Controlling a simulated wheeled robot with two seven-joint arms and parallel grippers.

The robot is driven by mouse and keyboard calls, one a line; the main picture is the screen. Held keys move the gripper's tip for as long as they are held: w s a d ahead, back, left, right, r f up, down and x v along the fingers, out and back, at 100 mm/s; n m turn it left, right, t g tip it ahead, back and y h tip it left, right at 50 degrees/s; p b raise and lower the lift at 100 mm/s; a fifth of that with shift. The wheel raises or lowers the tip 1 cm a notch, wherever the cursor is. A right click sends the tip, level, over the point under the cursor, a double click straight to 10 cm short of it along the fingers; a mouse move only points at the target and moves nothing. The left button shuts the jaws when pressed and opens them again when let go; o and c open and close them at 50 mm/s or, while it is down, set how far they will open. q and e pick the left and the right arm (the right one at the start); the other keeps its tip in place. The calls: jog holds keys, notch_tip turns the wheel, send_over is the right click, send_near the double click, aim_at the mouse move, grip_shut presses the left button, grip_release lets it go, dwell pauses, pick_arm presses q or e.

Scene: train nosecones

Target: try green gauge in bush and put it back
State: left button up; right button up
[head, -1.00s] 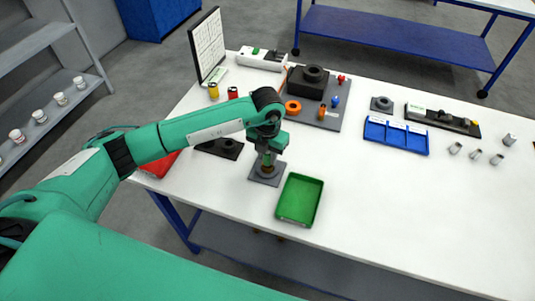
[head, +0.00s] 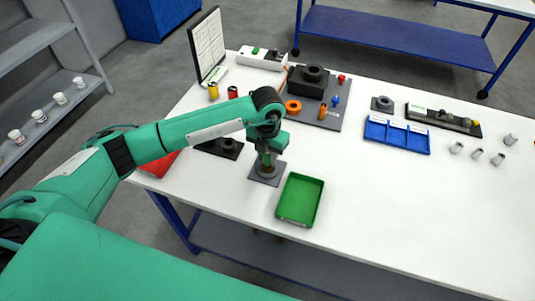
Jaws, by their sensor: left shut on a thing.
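My left gripper (head: 268,154) points down over a small dark grey square plate (head: 256,178) on the white table. It is shut on a slim thing, which I take to be the green gauge; the fingers hide most of it. A brass-coloured bush (head: 267,171) shows on the plate directly under the fingers. I cannot tell how far the gauge is inside the bush. My right gripper is not in view.
A green tray (head: 300,215) stands close to the right of the plate. A black fixture (head: 222,147) and a red tray (head: 158,165) lie to the left. A grey board (head: 330,121) with a black block (head: 309,80) stands behind. The table's right front is clear.

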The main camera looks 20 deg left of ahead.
pick_arm(q)
jog(key=shift+f, duration=0.35)
dwell(1.0)
jog(key=shift+r, duration=0.1)
jog(key=shift+r+p, duration=1.55)
jog(key=shift+r, duration=2.15)
